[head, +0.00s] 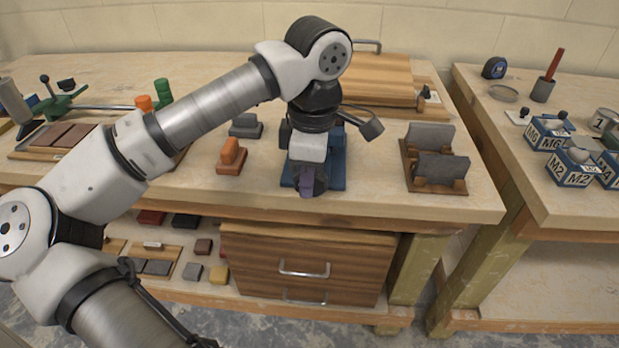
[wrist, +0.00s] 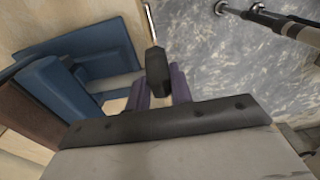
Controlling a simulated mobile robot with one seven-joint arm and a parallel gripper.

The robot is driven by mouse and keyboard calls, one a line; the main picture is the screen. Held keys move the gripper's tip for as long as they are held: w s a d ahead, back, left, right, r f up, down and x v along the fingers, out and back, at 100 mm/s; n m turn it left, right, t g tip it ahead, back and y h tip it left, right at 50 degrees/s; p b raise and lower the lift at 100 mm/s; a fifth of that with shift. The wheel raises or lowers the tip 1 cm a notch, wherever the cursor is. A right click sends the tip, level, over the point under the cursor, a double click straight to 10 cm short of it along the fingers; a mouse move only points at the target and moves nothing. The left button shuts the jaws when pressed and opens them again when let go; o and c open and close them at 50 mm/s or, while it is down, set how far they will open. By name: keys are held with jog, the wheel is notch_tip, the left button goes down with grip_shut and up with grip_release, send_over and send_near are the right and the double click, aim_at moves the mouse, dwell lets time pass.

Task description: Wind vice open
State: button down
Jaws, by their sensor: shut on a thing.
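The blue vice (head: 335,170) is mounted at the front edge of the wooden bench, mostly hidden behind my gripper in the head view. In the wrist view its blue body and jaw (wrist: 55,85) show at the left, with a pale gap between blue parts.
An orange block (head: 231,157) stands left of the vice. A wooden rack with grey slabs (head: 433,160) stands to the right. A drawer unit (head: 305,264) is below the bench edge. A second bench with blue boxes (head: 572,170) is at the right.

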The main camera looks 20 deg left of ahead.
jog(key=h+b, duration=0.1)
jog(key=t+h+b, duration=0.1)
jog(key=h, duration=0.1)
jog(key=h+b, duration=0.1)
jog(key=shift+a+f+h, duration=0.25)
jog(key=shift+f+h, duration=0.05)
jog(key=shift+f, duration=0.1)
jog(key=h+b, duration=0.1)
jog(key=t+h+b, duration=0.1)
jog(key=h+b, duration=0.2)
jog(key=shift+a+f+t+b, duration=0.15)
jog(key=shift+f+t+b, duration=0.1)
jog(key=shift+t+b, duration=0.15)
jog(key=h+b, duration=0.1)
jog(key=b, duration=0.1)
jog(key=h+b, duration=0.2)
jog(key=t+h+b, duration=0.1)
jog(key=h+b, duration=0.1)
jog(key=shift+a+f, duration=0.1)
jog(key=shift+f, duration=0.2)
jog(key=shift+r+t+h+b, duration=0.1)
jog(key=shift+t+h+b, duration=0.3)
jog(key=shift+h+b, duration=0.85)
jog(key=shift+r, duration=0.1)
jog(key=c, duration=1.3)
grip_release()
jog(key=shift+o, duration=0.2)
